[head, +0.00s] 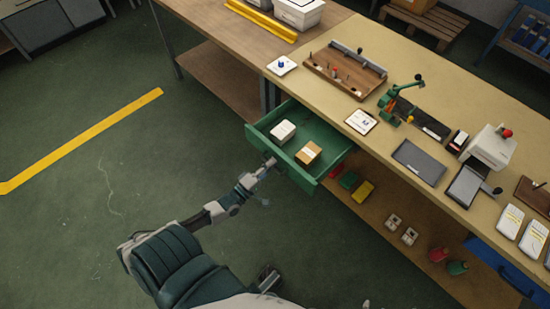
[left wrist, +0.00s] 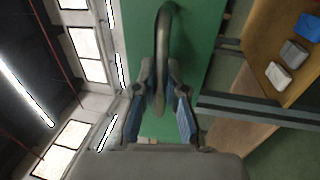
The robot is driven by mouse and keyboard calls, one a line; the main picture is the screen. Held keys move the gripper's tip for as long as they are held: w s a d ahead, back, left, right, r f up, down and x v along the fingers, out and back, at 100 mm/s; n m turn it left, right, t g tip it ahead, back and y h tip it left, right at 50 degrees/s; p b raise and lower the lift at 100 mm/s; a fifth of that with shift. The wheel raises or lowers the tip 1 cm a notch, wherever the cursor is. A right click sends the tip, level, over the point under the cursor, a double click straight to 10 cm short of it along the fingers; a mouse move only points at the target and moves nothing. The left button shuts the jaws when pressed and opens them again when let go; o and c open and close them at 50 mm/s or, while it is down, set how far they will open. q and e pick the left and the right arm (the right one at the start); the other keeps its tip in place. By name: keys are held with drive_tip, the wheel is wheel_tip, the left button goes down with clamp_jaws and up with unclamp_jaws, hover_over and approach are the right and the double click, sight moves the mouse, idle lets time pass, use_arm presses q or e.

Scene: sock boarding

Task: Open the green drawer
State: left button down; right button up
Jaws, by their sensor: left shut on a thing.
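The green drawer (head: 310,146) is pulled out from under the near edge of the workbench. A white box (head: 282,131) and a brown box with a white label (head: 308,153) lie inside it. My left gripper (head: 268,164) is at the drawer's front face. In the left wrist view, my left gripper (left wrist: 159,108) is shut on the drawer's curved grey handle (left wrist: 165,30), with a finger on each side. The green front (left wrist: 200,45) fills the space behind the handle.
The workbench (head: 455,80) holds a wooden tool tray (head: 344,74), a green press (head: 397,100) and a white machine (head: 490,148). A lower shelf (head: 385,215) carries small coloured items. Open green floor lies left of the drawer, with a yellow line (head: 85,140).

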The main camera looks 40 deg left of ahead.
use_arm(q)
drive_tip(key=shift+v, duration=1.35)
use_arm(e)
drive_tip(key=shift+s+d+f+g, duration=0.15)
drive_tip(key=shift+s+g, duration=0.1)
drive_tip(key=shift+s, duration=0.25)
drive_tip(key=shift+s+d+f+g, duration=0.15)
drive_tip(key=shift+s+f+g, duration=0.05)
drive_tip(key=shift+s, duration=0.25)
drive_tip(key=shift+s+d+f+g, duration=0.15)
drive_tip(key=shift+s+g, duration=0.1)
drive_tip(key=shift+s, duration=0.25)
use_arm(q)
drive_tip(key=shift+d+f, duration=0.15)
drive_tip(key=c, duration=1.5)
unclamp_jaws()
drive_tip(key=shift+w, duration=0.1)
use_arm(e)
drive_tip(key=shift+h, duration=0.3)
use_arm(q)
drive_tip(key=shift+r, duration=0.2)
use_arm(e)
drive_tip(key=shift+w, duration=0.1)
use_arm(q)
drive_tip(key=v, duration=1.2)
drive_tip(key=shift+w, duration=0.1)
